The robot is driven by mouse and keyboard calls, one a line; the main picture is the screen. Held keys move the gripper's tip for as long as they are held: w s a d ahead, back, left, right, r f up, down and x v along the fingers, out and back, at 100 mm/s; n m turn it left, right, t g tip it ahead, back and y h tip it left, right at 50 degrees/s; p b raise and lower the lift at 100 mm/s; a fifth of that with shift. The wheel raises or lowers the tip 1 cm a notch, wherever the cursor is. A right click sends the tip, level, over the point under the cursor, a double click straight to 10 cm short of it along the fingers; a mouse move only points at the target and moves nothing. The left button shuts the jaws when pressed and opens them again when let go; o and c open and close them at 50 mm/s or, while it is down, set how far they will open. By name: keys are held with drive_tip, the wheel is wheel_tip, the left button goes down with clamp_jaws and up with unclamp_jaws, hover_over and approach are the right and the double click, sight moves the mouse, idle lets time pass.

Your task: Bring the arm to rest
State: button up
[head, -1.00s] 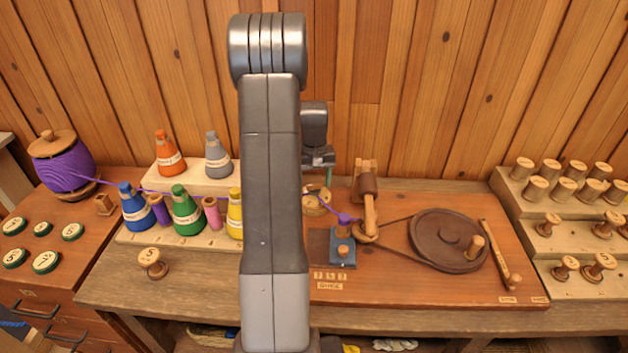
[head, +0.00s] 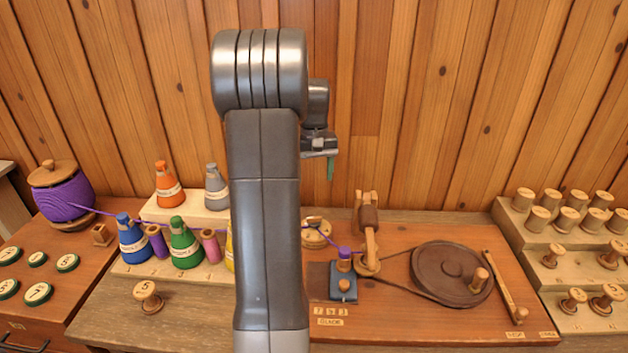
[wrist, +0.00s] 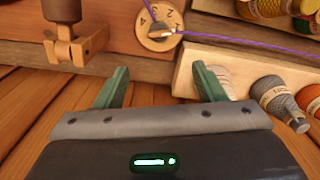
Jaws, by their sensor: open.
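My gripper (head: 325,165) is raised in front of the wood wall, above the winding board, with its green fingers pointing down. In the wrist view my gripper (wrist: 160,88) has its two green fingers wide apart with nothing between them. My arm stands upright in the middle of the head view and hides part of the bench. The numbered wooden dial (wrist: 157,30) lies beyond the fingers in the wrist view, with purple thread running across it.
The winding board carries a large dark wheel (head: 452,273), a blue block (head: 343,283) and a wooden post (head: 368,218). Thread cones, including a green one (head: 184,245), stand at left beside a purple yarn jar (head: 62,197). Stepped spool racks (head: 545,262) stand at right. A spool (head: 147,296) stands front left.

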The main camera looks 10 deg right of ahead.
wheel_tip(320, 180, down, 14)
drive_tip(key=shift+f+p, duration=0.1)
drive_tip(key=shift+p, duration=0.45)
drive_tip(key=shift+r+n, duration=0.2)
drive_tip(key=shift+n, duration=0.2)
